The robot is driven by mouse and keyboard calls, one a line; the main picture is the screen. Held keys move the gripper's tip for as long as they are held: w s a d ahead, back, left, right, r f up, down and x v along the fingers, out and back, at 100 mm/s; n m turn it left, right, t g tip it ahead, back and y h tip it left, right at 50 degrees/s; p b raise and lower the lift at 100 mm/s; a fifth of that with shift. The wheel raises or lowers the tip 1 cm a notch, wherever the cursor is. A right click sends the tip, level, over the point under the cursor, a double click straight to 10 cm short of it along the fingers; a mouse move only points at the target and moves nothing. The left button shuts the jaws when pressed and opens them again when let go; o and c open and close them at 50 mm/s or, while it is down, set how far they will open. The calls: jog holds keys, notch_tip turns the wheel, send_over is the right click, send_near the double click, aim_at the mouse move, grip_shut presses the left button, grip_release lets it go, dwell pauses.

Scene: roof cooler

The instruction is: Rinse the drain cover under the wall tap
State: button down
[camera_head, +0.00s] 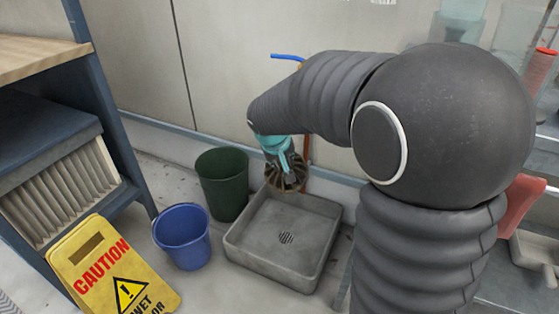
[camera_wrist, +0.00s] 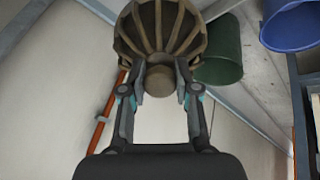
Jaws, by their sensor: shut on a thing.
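The drain cover (camera_head: 287,178) is a brown ribbed dome with a knob, and it shows large in the wrist view (camera_wrist: 160,28). My gripper (camera_head: 283,162) is shut on its knob, with one finger on each side in the wrist view (camera_wrist: 160,84). The cover is held above the back edge of a square grey floor basin (camera_head: 328,210). The wall tap shows only as a blue lever (camera_head: 287,57) above my arm; its spout is hidden behind my arm. No water stream is visible.
A green bucket (camera_head: 222,184) and a blue bucket (camera_head: 182,237) stand left of the basin. A yellow caution sign (camera_head: 105,270) leans near a blue-framed shelf (camera_head: 115,130). A copper pipe (camera_wrist: 105,115) runs along the wall. The basin floor around its drain is clear.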

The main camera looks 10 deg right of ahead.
jog(key=shift+w+d+f+p, duration=0.3)
jog(key=shift+w+d+p, duration=0.4)
jog(key=shift+w, duration=0.65)
jog(key=shift+w+d+f+p, duration=0.3)
jog(key=shift+w+d+p, duration=0.25)
jog(key=shift+w+d, duration=0.55)
jog(key=shift+w+d+f+p, duration=0.3)
jog(key=shift+w+d+p, duration=0.25)
jog(key=shift+w, duration=1)
jog(key=shift+w+d+f, duration=0.15)
jog(key=shift+w+d, duration=0.15)
jog(key=shift+w, duration=0.35)
jog(key=shift+w+d+f, duration=0.2)
jog(key=shift+w+d, duration=0.1)
jog(key=shift+w, duration=0.3)
jog(key=shift+w+d+f, duration=0.15)
jog(key=shift+w+d, duration=0.15)
jog(key=shift+w, duration=0.35)
jog(key=shift+s+d, duration=0.1)
jog(key=shift+d, duration=0.1)
jog(key=shift+s+d, duration=0.2)
jog(key=shift+d, duration=0.15)
jog(key=shift+w+a, duration=0.1)
jog(key=shift+a, duration=0.05)
jog(key=shift+w+a, duration=0.2)
jog(key=shift+a, duration=0.2)
